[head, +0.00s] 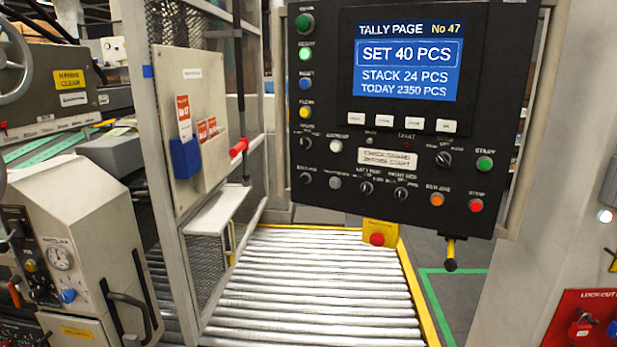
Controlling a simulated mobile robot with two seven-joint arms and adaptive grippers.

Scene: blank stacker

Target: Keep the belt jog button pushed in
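The black control panel (330,110) hangs at the upper right in the head view. Neither of my grippers shows in this view.
A roller conveyor (310,290) runs below the panel. A yellow box with a red button (377,239) stands at its far edge. A mesh guard door (205,277) with a red handle is at the left. A black-knobbed lever (450,264) hangs under the panel.

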